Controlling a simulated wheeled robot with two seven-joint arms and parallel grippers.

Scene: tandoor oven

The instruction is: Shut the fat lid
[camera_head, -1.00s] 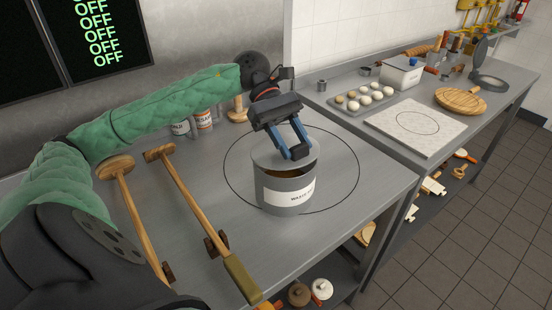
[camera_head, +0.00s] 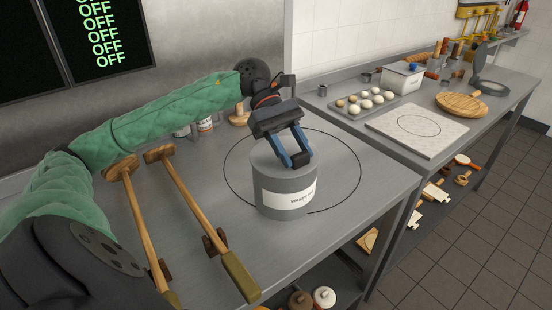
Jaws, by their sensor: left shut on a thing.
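The fat container is a grey round tin (camera_head: 270,197) with a white label, standing inside a black circle on the steel counter. Its grey fat lid (camera_head: 268,162) lies across the top, and no opening shows. My left gripper (camera_head: 302,160) comes down from behind, with its blue fingers at the right part of the lid. It is shut on the lid; the fingers hide the part they hold. My right gripper is not in view.
Two long wooden-handled tools (camera_head: 205,225) lie on the counter left of the tin. Small jars stand behind my left arm. On the right counter are a white board (camera_head: 418,130), a tray of dough balls (camera_head: 365,102) and a white box (camera_head: 402,78).

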